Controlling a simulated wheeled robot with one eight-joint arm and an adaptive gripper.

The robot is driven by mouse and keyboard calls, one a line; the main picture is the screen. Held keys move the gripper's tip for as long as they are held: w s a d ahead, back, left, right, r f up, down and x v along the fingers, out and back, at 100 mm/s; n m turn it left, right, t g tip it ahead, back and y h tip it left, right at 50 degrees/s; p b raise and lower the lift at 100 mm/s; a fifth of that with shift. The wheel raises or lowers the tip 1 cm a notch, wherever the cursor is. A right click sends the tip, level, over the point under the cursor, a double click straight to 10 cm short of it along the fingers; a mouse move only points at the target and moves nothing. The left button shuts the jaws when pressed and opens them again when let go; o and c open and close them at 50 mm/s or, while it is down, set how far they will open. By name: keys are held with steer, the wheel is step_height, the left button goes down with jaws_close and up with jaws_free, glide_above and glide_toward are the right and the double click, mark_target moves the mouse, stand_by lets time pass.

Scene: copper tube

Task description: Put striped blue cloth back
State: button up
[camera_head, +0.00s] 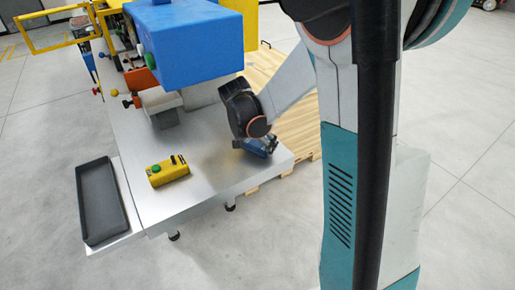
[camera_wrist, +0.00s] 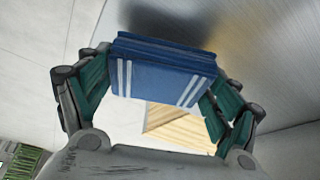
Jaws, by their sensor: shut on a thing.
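The striped blue cloth (camera_wrist: 165,72) is a folded blue block with pairs of white stripes. In the wrist view it sits between the two green-padded fingers of my gripper (camera_wrist: 160,95), which is shut on it. In the head view the cloth (camera_head: 258,149) shows as a small blue patch under my gripper (camera_head: 258,146), at the right end of the metal table (camera_head: 215,190). My wrist hides most of it there. I cannot tell whether the cloth touches the table top.
A yellow box with a green button (camera_head: 167,171) stands on the table left of my gripper. A dark empty tray (camera_head: 102,200) is at the table's left end. A large blue machine housing (camera_head: 185,45) overhangs the back. A wooden pallet (camera_head: 295,105) lies behind the right edge.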

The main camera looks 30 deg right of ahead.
step_height(320, 180, down, 2)
steer(key=shift+a, duration=0.1)
steer(key=shift+r, duration=0.1)
steer(key=o, duration=0.6)
steer(key=shift+f+b, duration=0.2)
steer(key=shift+b, duration=0.1)
steer(key=o, duration=0.4)
steer(key=shift+c, duration=0.2)
steer(key=shift+r, duration=0.1)
